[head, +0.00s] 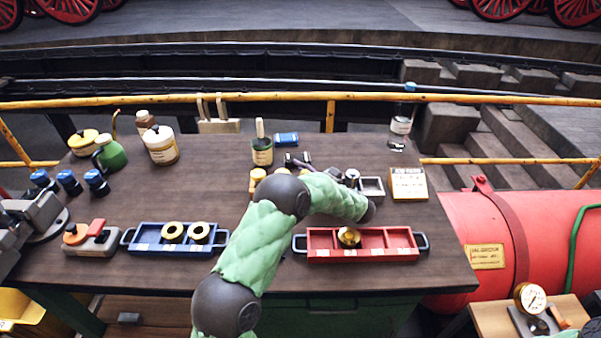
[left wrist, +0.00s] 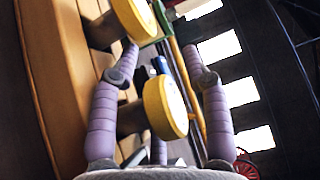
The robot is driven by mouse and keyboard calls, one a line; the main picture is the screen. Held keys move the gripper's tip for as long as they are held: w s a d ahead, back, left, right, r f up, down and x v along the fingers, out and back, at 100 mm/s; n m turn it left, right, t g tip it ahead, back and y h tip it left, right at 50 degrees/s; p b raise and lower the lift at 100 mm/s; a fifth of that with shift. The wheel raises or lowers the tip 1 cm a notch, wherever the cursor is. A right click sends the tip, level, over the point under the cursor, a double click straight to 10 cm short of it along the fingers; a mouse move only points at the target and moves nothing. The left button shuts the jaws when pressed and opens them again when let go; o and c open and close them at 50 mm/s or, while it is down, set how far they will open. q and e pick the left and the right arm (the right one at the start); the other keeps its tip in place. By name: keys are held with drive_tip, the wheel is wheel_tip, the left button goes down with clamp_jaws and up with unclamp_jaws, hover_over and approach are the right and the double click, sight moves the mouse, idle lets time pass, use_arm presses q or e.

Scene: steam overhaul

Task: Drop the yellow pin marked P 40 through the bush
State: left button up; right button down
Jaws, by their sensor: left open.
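Two pins with yellow heads stand side by side on the bench: a left one (head: 257,175) and a right one (head: 283,171), partly behind my left arm. No P 40 mark is legible. My left gripper (head: 299,161) is open, low over the bench beside the right pin. In the left wrist view its purple fingers (left wrist: 160,60) lie either side of one yellow head (left wrist: 165,108); another yellow head (left wrist: 135,18) is outside them. A brass round piece (head: 349,238) sits in the red tray (head: 318,255); I cannot tell whether it is the bush. My right gripper is not in view.
A dark green pot (head: 262,153) stands behind the pins. The bench between the blue tray and back cans is clear.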

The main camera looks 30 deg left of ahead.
use_arm(q)
drive_tip(key=shift+r, duration=0.1)
drive_tip(key=shift+d+r, duration=0.1)
drive_tip(key=shift+d, duration=0.1)
drive_tip(key=d, duration=0.3)
drive_tip(key=s+d+p, duration=0.1)
drive_tip(key=d, duration=0.3)
drive_tip(key=s+d+p, duration=0.1)
drive_tip(key=d, duration=0.3)
drive_tip(key=shift+s+d, duration=0.2)
drive_tip(key=shift+p, duration=0.3)
